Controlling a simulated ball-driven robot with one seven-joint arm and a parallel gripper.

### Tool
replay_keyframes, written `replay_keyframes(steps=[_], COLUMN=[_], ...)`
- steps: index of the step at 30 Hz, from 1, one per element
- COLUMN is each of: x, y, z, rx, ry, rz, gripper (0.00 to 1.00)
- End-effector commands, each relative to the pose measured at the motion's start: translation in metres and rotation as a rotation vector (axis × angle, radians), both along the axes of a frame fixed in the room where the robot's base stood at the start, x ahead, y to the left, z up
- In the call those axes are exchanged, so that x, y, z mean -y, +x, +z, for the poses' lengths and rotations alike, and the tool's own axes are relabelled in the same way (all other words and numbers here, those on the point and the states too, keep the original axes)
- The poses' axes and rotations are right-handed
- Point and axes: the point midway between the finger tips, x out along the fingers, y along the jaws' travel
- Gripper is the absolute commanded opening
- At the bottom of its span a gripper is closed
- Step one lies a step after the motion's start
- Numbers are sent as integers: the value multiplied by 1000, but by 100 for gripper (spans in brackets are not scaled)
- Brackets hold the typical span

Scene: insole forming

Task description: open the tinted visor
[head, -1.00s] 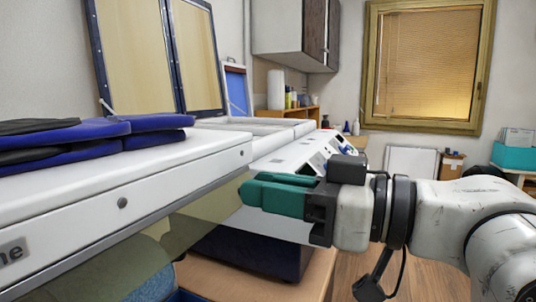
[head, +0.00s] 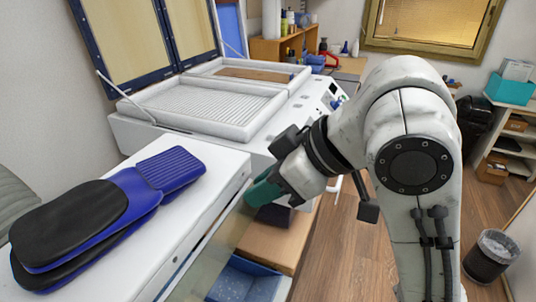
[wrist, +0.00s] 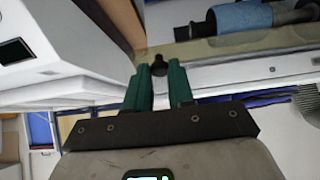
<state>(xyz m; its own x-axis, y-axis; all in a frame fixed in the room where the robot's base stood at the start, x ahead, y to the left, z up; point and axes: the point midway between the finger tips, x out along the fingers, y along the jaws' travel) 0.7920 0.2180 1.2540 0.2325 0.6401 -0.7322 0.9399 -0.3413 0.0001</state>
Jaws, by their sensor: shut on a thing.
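The tinted visor (head: 212,248) is a see-through brownish-green pane below the front edge of the white machine, sloping down in the head view. It also shows as a tan strip in the wrist view (wrist: 225,48). My gripper (head: 255,194) is at the visor's far right end, beside the white front edge. In the wrist view, my gripper's green fingers (wrist: 160,75) are shut on a small black knob (wrist: 158,63) at the visor's edge. The head view hides the knob behind the fingers.
Blue and black insoles (head: 110,205) lie on the white machine top (head: 215,185). Beyond is a white tray section (head: 205,105) with raised framed lids (head: 125,35). A blue bin (head: 245,280) sits below the visor. Wooden floor (head: 350,255) lies open to the right.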

Motion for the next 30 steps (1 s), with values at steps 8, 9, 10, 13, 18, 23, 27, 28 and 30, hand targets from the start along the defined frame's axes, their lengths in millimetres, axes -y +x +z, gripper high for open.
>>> replay_keyframes(steps=[8, 9, 10, 13, 18, 23, 27, 28, 30], x=[-4, -5, -5, -8, -11, -13, -14, -14, -15], y=[3, 4, 4, 5, 6, 6, 6, 6, 6], z=[16, 16, 16, 16, 17, 17, 17, 17, 17], rx=[-72, -80, -86, -108, -137, -154, -162, -162, -164], ry=[-206, -234, -253, -311, -388, -429, -446, -447, -450], rz=[-3, -4, -3, -3, -3, -3, -3, -3, -2], gripper=[0, 0, 0, 0, 0, 0, 0, 0, 0])
